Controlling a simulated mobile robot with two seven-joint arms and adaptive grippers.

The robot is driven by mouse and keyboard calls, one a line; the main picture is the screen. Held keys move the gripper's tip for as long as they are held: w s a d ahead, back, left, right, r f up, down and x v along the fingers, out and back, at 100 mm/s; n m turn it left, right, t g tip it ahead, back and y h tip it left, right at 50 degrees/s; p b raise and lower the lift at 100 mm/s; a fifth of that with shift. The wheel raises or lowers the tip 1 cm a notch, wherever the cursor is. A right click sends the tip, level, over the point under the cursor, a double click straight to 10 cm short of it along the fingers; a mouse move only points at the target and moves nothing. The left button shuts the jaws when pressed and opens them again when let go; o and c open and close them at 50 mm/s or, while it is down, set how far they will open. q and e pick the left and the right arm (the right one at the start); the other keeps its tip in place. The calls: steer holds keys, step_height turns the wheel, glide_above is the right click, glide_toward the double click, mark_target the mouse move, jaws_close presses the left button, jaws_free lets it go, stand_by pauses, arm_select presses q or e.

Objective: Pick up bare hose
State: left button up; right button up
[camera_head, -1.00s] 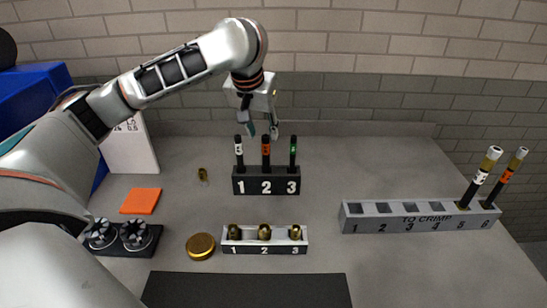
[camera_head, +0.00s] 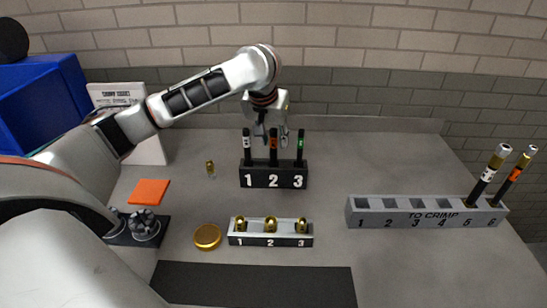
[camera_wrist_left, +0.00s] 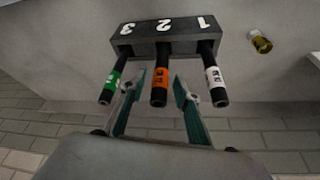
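Three black bare hoses stand upright in a black rack (camera_head: 274,176) numbered 1 to 3. The white-banded hose (camera_head: 249,146) is in slot 1, the orange-banded hose (camera_head: 273,150) in slot 2 and the green-banded hose (camera_head: 300,148) in slot 3. My left gripper (camera_head: 270,138) is at the hose tops, behind the rack. In the left wrist view, its open fingers (camera_wrist_left: 158,92) lie to either side of the orange-banded hose (camera_wrist_left: 160,84). The green-banded hose (camera_wrist_left: 111,82) and white-banded hose (camera_wrist_left: 214,80) are outside the fingers. Contact cannot be told. My right gripper is not in view.
A grey "TO CRIMP" tray (camera_head: 420,216) holds two hoses with metal ends in slots 5 and 6. A smaller rack (camera_head: 270,240) holds three brass fittings. One brass fitting (camera_head: 210,168) stands loose left of the hose rack. A brass disc (camera_head: 207,237) lies in front.

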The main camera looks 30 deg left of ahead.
arm_select(q)
jaws_close()
steer(key=shift+r, duration=0.1)
